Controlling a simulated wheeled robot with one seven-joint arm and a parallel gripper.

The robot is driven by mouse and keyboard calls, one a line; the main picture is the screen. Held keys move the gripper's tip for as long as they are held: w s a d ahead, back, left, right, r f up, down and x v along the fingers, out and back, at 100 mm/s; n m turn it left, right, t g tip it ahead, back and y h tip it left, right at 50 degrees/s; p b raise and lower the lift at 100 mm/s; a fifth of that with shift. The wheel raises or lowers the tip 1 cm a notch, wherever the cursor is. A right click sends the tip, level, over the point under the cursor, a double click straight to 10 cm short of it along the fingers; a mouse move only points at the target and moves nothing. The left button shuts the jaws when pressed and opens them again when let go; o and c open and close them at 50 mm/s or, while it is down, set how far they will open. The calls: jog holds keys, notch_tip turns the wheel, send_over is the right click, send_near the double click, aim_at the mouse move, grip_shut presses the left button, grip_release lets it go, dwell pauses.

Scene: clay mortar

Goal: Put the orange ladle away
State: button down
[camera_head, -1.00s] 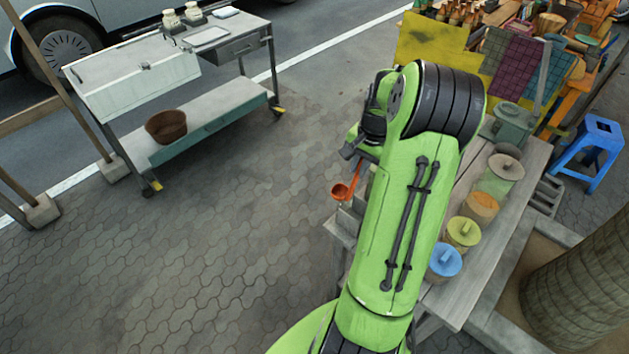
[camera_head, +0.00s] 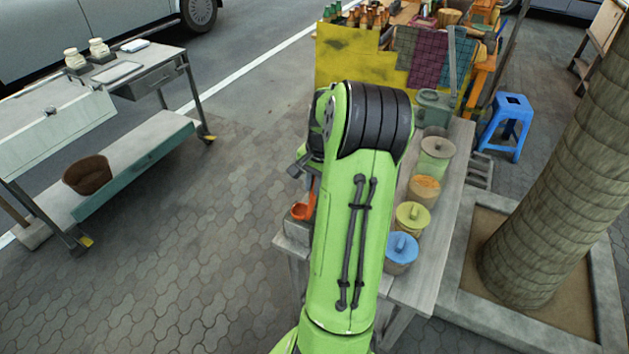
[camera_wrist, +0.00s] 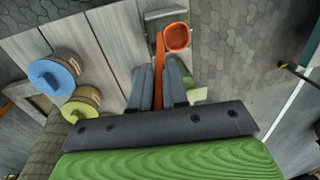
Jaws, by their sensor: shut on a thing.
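The orange ladle (camera_head: 302,211) hangs from my gripper (camera_head: 303,175) at the left edge of the wooden table, bowl downward. In the wrist view, my gripper (camera_wrist: 160,66) is shut on the ladle's handle (camera_wrist: 159,52), and the orange bowl (camera_wrist: 177,37) shows beyond the fingertips. A grey box-like holder (camera_head: 296,229) stands at the table's left edge, just below the bowl in the head view. It shows partly behind the ladle in the wrist view (camera_wrist: 153,16). I cannot tell whether ladle and holder touch. My arm hides part of the table.
Lidded jars, including a blue-lidded one (camera_head: 402,248) and a yellow-lidded one (camera_head: 412,216), line the wooden table (camera_head: 440,262). A grey-green canister (camera_head: 432,108) stands at its far end. A steel cart (camera_head: 135,158) is at left. Open paving lies between.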

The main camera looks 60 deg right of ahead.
aim_at(314, 200)
notch_tip(314, 200, down, 7)
jog(key=b, duration=0.4)
jog(key=shift+r, duration=0.25)
jog(key=c, duration=1.1)
grip_release()
jog(key=shift+o, duration=0.2)
notch_tip(314, 200, up, 16)
jog(key=s+p, duration=0.2)
jog(key=p, duration=0.1)
jog(key=shift+f+p, duration=0.2)
jog(key=shift+p, duration=0.1)
jog(key=shift+s, duration=0.1)
